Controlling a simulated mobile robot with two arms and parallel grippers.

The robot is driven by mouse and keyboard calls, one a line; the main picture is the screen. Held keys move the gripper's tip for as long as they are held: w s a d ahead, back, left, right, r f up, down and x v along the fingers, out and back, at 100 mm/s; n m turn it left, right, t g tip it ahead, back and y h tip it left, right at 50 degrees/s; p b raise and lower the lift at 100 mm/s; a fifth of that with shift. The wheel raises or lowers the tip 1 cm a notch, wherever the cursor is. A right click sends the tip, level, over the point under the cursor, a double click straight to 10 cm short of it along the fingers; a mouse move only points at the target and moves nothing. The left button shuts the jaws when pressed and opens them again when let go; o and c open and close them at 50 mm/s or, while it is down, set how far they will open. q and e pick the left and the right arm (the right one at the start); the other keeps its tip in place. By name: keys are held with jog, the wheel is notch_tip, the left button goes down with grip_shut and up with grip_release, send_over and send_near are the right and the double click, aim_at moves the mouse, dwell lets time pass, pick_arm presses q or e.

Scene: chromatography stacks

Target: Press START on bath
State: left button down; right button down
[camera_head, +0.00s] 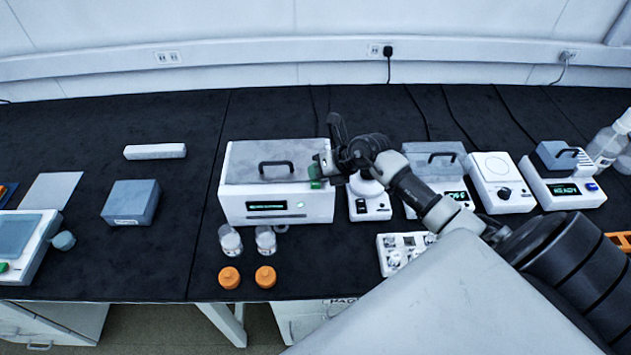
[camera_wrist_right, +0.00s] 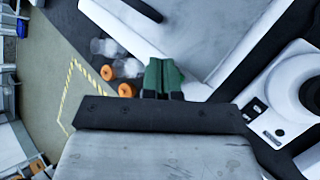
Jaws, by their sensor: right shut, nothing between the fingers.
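The bath (camera_head: 275,212) is a white box with a grey lid and a dark handle, at the middle of the bench. Its front has a dark display with green characters and a small green spot (camera_head: 300,205) right of it, perhaps a button. My right gripper (camera_head: 316,175) has green fingertips that are shut and empty. In the head view it overlaps the bath's upper right front; I cannot tell whether it touches. In the right wrist view the shut fingertips (camera_wrist_right: 162,76) show against the bath's edge, with the lid (camera_wrist_right: 190,30) beyond. My left gripper is not in view.
Two clear jars (camera_head: 230,241) and two orange caps (camera_head: 229,278) stand in front of the bath. A small white device (camera_head: 369,207) is close on its right, with other instruments further right. A grey-blue box (camera_head: 131,202) lies left; the bench between is clear.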

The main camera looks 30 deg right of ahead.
aim_at(317, 183)
notch_tip(317, 183, up, 5)
jog(key=p, duration=0.4)
dwell(0.5)
dwell(0.4)
